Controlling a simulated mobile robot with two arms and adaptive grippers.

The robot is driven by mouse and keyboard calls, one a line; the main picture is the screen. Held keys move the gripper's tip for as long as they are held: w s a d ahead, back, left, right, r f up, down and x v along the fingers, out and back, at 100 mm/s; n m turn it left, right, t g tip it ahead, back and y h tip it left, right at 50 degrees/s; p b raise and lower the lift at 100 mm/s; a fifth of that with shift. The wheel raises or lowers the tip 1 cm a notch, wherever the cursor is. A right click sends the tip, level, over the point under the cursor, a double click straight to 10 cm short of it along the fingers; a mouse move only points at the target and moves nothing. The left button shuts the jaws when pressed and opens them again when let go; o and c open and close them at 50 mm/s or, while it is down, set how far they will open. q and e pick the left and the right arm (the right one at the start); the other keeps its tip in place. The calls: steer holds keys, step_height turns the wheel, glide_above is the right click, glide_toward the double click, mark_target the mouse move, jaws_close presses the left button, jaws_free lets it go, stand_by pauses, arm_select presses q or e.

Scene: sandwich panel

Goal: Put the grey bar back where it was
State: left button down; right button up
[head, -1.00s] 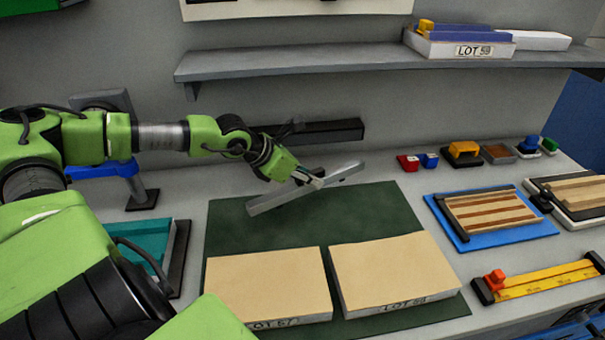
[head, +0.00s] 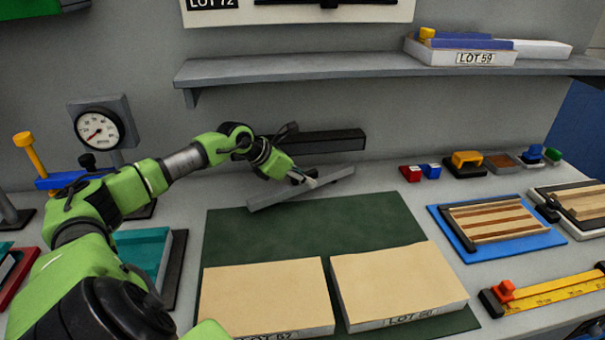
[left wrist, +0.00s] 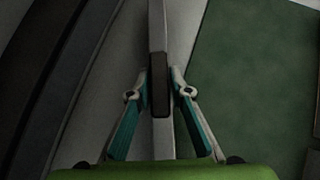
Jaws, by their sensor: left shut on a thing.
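My left gripper (head: 308,181) is shut on the grey bar (head: 336,178) near its middle. The bar lies slanted at the back edge of the green mat (head: 300,231), its right end farther back than its left. I cannot tell whether it touches the bench. In the left wrist view the bar (left wrist: 158,25) runs up between the two fingers, with a dark pad (left wrist: 160,86) on it. There the mat is to the right and a dark rail to the left. My right gripper is not in view.
A long black rail (head: 335,142) stands against the back wall, just behind the bar. Two tan panels (head: 266,297) (head: 395,283) lie on the mat's front part. Small coloured blocks and a blue tray (head: 540,230) are to the right. A shelf (head: 360,66) hangs above.

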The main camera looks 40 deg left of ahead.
arm_select(q)
steer(key=shift+w+a+r, duration=0.3)
steer(key=shift+w+a, duration=1.1)
steer(key=shift+a, duration=0.15)
steer(key=shift+f+b, duration=0.4)
steer(key=shift+f, duration=0.35)
steer(key=shift+s, duration=0.1)
steer(key=shift+r, duration=0.1)
steer(key=c, duration=2.2)
jaws_free()
steer(key=shift+f, duration=0.35)
steer(key=shift+c, duration=0.2)
steer(key=o, duration=0.4)
steer(key=shift+s+r, duration=0.1)
steer(key=shift+d, duration=0.1)
